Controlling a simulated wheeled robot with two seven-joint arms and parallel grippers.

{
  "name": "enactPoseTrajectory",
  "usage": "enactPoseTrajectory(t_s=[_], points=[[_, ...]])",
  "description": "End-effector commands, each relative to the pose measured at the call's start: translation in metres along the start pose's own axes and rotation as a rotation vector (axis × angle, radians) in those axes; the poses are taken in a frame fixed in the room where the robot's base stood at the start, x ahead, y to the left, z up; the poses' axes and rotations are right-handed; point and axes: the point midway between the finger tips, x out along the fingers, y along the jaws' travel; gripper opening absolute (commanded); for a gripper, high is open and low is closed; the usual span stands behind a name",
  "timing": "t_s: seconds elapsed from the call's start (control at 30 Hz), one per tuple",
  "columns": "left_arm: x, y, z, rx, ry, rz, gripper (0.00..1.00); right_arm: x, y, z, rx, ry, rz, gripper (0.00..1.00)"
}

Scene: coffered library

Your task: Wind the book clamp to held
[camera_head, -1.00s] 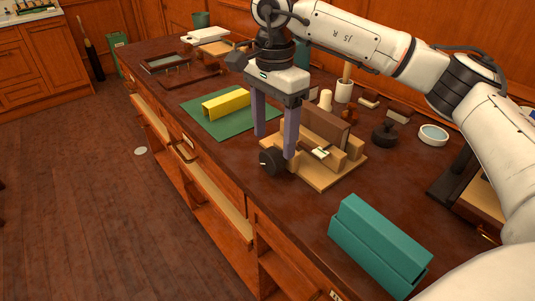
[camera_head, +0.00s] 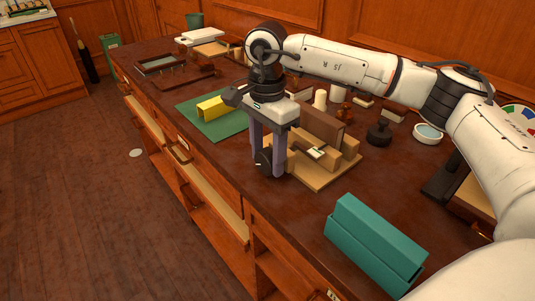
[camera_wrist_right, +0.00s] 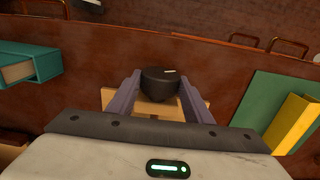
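The book clamp is a light wooden base (camera_head: 318,183) with wooden blocks, on the dark bench. A brown book (camera_head: 321,124) stands upright in it; I cannot tell how tightly it sits. The clamp's round black knob (camera_head: 263,161) is at its front left side. My right gripper (camera_head: 268,165) points down with its two purple fingers on either side of the knob. In the right wrist view the knob (camera_wrist_right: 160,85) fills the gap between the fingertips, which appear to touch it. The gripper hides part of the clamp. My left gripper is not in view.
A teal box (camera_head: 374,245) lies at the near right on the bench. A yellow piece (camera_head: 213,107) lies on a green mat (camera_head: 232,126) to the left. A black stamp-like object (camera_head: 379,133) and a white bowl (camera_head: 428,134) stand behind right. The bench's front edge is close.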

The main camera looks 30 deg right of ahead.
Motion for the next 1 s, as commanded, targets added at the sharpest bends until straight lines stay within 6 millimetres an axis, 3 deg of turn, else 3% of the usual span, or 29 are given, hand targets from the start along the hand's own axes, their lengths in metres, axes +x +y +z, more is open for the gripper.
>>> enactPoseTrajectory(t_s=[0.37,0.67,0.83,1.0], points=[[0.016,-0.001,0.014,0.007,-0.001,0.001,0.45,0.005,0.002,-0.001,-0.001,0.0,-0.098,0.24],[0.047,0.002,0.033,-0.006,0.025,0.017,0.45,0.011,0.006,-0.001,-0.001,0.0,-0.32,0.24],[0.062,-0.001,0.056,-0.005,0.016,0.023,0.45,0.011,0.008,-0.001,0.0,0.001,-0.439,0.24],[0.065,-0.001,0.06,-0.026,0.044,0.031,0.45,0.009,0.01,0.0,-0.001,0.001,-0.532,0.24]])
